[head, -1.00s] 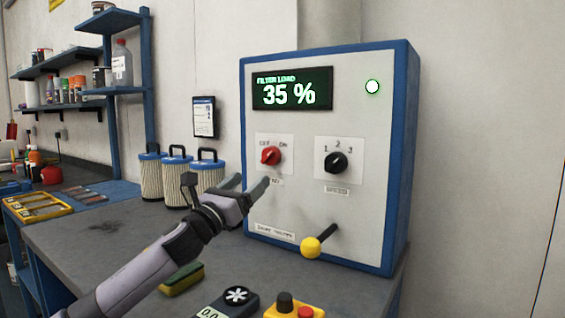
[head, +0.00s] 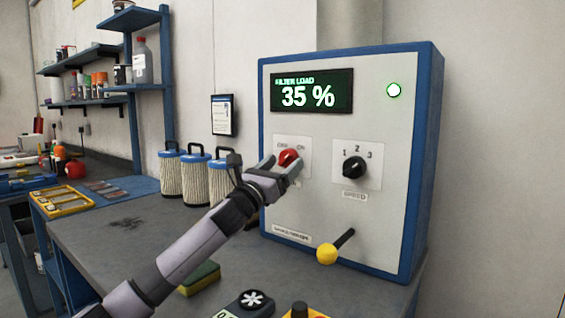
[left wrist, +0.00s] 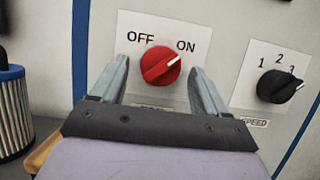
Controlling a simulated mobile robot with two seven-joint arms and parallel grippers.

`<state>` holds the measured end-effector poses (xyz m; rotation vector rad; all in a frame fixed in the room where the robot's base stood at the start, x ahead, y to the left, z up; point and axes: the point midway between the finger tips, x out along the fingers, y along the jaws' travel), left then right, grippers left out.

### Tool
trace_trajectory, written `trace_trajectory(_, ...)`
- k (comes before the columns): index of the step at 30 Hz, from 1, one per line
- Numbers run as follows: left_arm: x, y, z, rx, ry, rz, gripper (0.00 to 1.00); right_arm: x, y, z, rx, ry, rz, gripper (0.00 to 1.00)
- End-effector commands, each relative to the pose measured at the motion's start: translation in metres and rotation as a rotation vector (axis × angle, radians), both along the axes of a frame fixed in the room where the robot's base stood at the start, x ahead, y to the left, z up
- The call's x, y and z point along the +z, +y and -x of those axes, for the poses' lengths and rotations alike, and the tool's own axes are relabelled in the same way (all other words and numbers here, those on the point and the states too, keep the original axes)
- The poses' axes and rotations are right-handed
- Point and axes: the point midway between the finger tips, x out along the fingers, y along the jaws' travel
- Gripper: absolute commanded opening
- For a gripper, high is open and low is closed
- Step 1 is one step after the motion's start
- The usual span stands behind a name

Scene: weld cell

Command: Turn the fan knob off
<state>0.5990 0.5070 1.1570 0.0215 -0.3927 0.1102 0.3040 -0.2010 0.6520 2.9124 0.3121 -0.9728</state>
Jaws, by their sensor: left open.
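The red fan knob (head: 289,157) sits on a white plate on the front of the control box (head: 310,200). In the left wrist view the red knob (left wrist: 160,66) has its white pointer line aimed up and right, toward ON. My left gripper (head: 282,168) is open, with its two fingers on either side of the knob; in the left wrist view the gripper (left wrist: 160,85) shows a gap between each finger and the knob. The label below the knob is partly hidden by the gripper. My right gripper is not in view.
A black speed knob (head: 354,168) is right of the red knob. A yellow-tipped lever (head: 327,253) juts out below. The display (head: 312,91) reads 35 %, and a green lamp (head: 394,90) is lit. Filter canisters (head: 195,175) stand left; a sponge (head: 199,278) lies on the bench.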

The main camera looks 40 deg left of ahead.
Motion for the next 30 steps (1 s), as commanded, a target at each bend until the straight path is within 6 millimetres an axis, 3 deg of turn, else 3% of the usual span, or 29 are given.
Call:
trace_trajectory(12, 0.0018, 0.0000, -0.0051, -0.001, 0.000, 0.000, 0.75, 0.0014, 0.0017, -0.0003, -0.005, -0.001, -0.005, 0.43)
trace_trajectory(18, 0.0018, 0.0000, -0.0050, -0.001, 0.000, 0.000, 0.18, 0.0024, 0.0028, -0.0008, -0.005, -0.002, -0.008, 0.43)
trace_trajectory(30, 0.0022, -0.0015, -0.0052, -0.003, -0.007, 0.064, 0.19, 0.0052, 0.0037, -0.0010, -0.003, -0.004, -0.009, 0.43)
